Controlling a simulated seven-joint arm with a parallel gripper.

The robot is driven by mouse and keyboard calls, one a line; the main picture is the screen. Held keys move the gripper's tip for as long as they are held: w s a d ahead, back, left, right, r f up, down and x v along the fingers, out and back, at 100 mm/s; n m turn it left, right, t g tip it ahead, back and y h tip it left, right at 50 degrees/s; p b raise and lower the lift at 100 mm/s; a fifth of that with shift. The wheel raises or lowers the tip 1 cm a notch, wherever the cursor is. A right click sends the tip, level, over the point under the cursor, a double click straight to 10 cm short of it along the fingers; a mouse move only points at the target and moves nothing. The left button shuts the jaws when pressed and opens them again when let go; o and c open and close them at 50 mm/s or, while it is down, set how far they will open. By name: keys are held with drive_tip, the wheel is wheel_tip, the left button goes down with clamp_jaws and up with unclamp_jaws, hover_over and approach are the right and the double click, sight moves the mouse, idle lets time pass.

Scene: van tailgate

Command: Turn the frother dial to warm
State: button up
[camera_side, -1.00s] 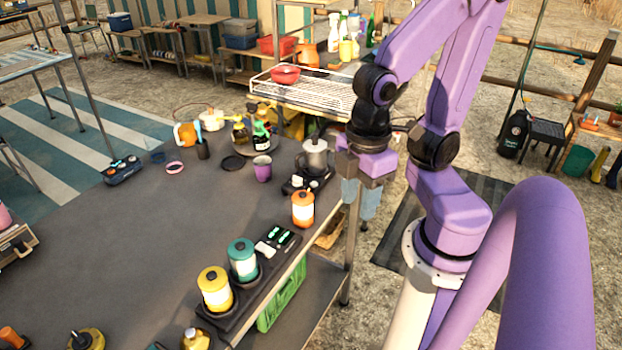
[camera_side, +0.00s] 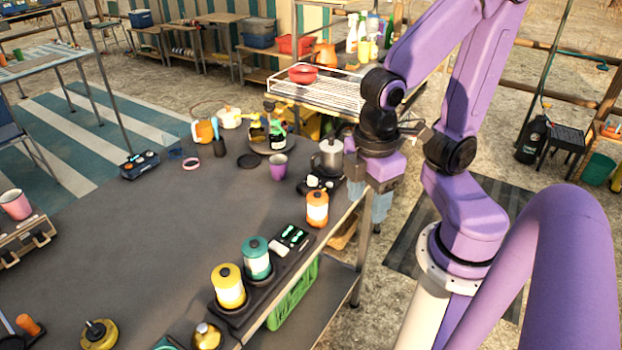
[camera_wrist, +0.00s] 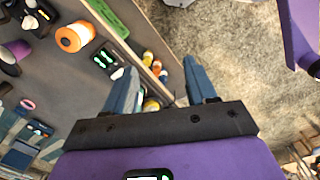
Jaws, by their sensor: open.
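The frother, a metal jug (camera_side: 327,158) on a black base (camera_side: 318,184), stands near the table's right edge in the side view. Small light marks show on the base, but the dial and its setting are too small to read. In the wrist view a black unit (camera_wrist: 37,14), which looks like the frother base, is at the top left. My gripper (camera_side: 367,200) is just right of the frother, by the table edge. In the wrist view its two blue-grey fingers (camera_wrist: 160,68) are spread apart with nothing between them, away from the black unit.
An orange canister (camera_side: 317,207) stands close in front of the frother, and a purple cup (camera_side: 278,167) just left of it. A black unit with green displays (camera_side: 289,237) and teal (camera_side: 256,257) and yellow (camera_side: 228,286) canisters line the edge. The table's middle (camera_side: 150,240) is clear.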

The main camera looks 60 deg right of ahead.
drive_tip(key=w+f+n+h, duration=0.1)
drive_tip(key=w+f+h, duration=0.15)
drive_tip(key=w, duration=0.45)
drive_tip(key=w+f+n+h, duration=0.1)
drive_tip(key=w+f+h, duration=0.1)
drive_tip(key=w+h, duration=0.35)
drive_tip(key=n+h, duration=0.3)
drive_tip(key=h, duration=0.2)
approach(312, 177)
drive_tip(key=x, duration=0.8)
drive_tip(key=shift+d, duration=0.1)
drive_tip(key=shift+c, duration=0.3)
clamp_jaws()
